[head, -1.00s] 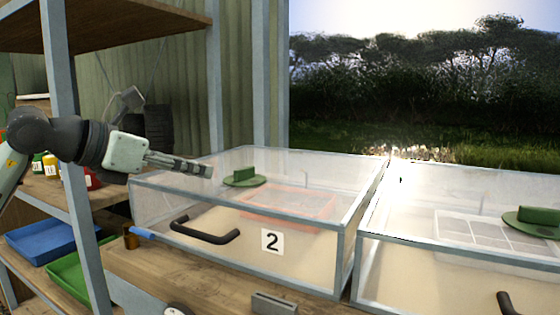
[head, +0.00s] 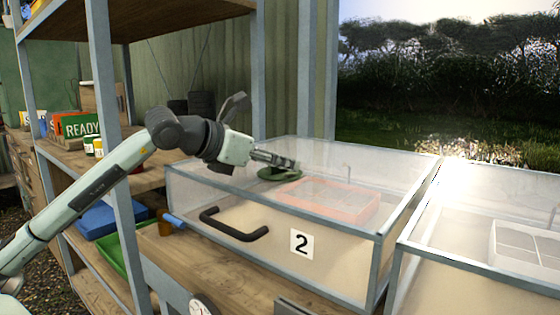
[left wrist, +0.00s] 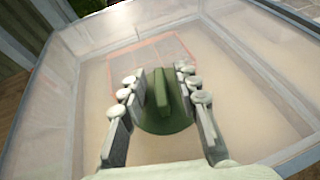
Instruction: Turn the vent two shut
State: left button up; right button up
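Vent two is a green disc with a raised fin (head: 284,174) on the clear lid of the box (head: 375,235) labelled 2. In the left wrist view the upright fin (left wrist: 161,93) stands between the two fingers of my left gripper (left wrist: 157,84), with a gap on each side. In the head view my left gripper (head: 285,162) is over the vent and partly hides it. It is open and not closed on the fin. My right gripper is not in view.
A black handle (head: 234,226) is on the box front. A second clear box (head: 480,270) stands to the right. A shelf post (head: 107,110) rises at the left, near my left arm. A blue tray (head: 98,221) and a green tray (head: 110,255) lie on the lower shelf.

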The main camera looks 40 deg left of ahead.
pick_arm(q)
jog(key=shift+c, duration=0.7)
grip_shut()
